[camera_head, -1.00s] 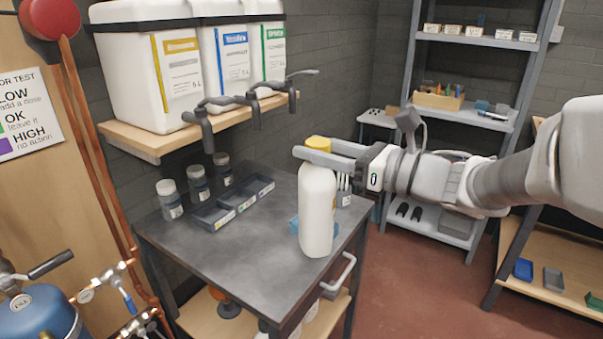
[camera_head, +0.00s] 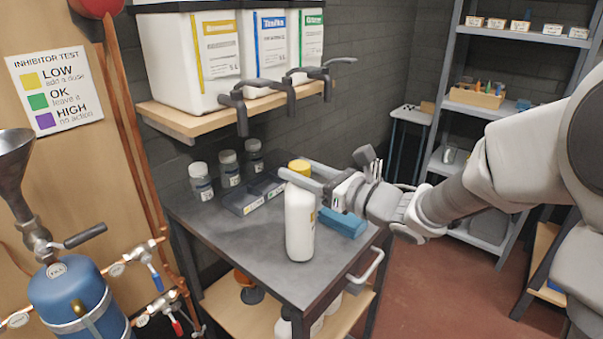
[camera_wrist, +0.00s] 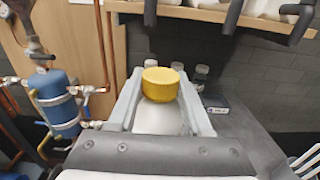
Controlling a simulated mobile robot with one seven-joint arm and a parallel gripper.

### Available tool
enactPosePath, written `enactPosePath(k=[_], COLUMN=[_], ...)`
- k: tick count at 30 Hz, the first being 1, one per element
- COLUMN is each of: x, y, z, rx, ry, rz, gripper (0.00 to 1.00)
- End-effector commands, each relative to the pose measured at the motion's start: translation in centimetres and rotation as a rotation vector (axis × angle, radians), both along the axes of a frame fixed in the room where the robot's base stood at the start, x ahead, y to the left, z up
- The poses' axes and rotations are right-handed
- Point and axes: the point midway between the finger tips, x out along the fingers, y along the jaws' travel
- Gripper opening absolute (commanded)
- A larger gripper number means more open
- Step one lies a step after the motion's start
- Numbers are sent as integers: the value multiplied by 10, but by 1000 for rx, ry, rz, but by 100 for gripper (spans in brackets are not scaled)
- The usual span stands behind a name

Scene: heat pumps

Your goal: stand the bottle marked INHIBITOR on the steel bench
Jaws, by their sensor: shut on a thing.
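A white bottle (camera_head: 299,226) with a yellow cap (camera_head: 299,167) is upright at the front of the dark steel bench (camera_head: 225,242). Its label faces away, so the INHIBITOR marking cannot be read. My gripper (camera_head: 301,178) comes in from the right and is shut on the bottle just below the cap. In the wrist view the yellow cap (camera_wrist: 160,84) sits between the two fingers. The bottle's base is over the bench top; I cannot tell whether it touches.
Small jars (camera_head: 201,182) and a divided tray (camera_head: 254,194) stand at the bench's back. A blue object (camera_head: 342,223) lies right of the bottle. A shelf with taps (camera_head: 238,112) overhangs the back. The bench's front left is clear.

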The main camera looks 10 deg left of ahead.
Motion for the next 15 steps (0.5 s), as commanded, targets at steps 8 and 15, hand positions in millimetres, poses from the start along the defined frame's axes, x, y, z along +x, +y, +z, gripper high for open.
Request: enactPosePath(k=[8, 15], x=[0, 0], y=[0, 0], z=[-1, -5], rx=[3, 2], ry=[-4, -6], rz=[1, 1], gripper=[0, 0])
